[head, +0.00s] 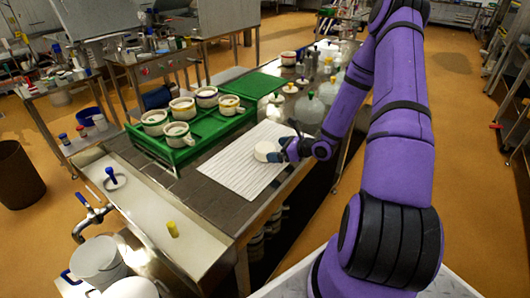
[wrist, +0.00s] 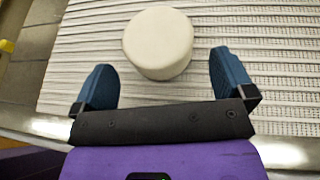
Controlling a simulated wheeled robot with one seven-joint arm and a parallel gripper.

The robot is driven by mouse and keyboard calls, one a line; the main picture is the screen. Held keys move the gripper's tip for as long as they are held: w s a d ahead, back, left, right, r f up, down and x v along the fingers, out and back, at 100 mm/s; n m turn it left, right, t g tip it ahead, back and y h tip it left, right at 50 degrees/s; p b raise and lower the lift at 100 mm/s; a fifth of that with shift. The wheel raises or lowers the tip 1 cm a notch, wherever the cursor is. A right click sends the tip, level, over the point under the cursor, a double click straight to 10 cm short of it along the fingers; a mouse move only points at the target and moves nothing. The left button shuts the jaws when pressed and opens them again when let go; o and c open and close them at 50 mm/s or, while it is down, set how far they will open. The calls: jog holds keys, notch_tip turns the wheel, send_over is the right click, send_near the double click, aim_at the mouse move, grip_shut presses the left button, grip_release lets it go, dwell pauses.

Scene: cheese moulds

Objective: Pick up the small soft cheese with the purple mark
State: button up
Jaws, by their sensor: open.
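A small round white cheese (wrist: 158,42) lies on the white ribbed mat (wrist: 225,20) in the wrist view. No purple mark shows on the parts of it that I see. In the head view the cheese (head: 266,151) is on the mat (head: 240,178), partly hidden by my gripper. My gripper (wrist: 158,82) is open, with its two blue fingers apart. The cheese lies just beyond and between the line of the fingertips, and neither finger appears to touch it. In the head view my gripper (head: 282,150) is low over the mat, at the cheese's right side.
A green tray (head: 178,157) with several white moulds stands left of the mat. A green board (head: 250,85), jars and domed covers (head: 309,108) stand behind. The mat's front is clear.

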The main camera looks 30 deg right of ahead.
aim_at(267, 147)
jog(key=x, duration=0.5)
jog(key=shift+f, duration=0.15)
jog(key=shift+c, duration=0.2)
jog(key=c, duration=0.6)
jog(key=shift+o, duration=0.2)
jog(key=shift+r, duration=0.8)
notch_tip(267, 147, up, 2)
jog(key=s+a, duration=0.1)
jog(key=s, duration=0.4)
jog(key=s+a+r, duration=0.1)
jog(key=s+a, duration=0.1)
jog(key=s, duration=0.3)
jog(key=s+a, duration=0.1)
jog(key=s, duration=0.4)
jog(key=shift+s+a+r, duration=0.15)
jog(key=shift+a+r, duration=0.05)
jog(key=shift+a, duration=0.05)
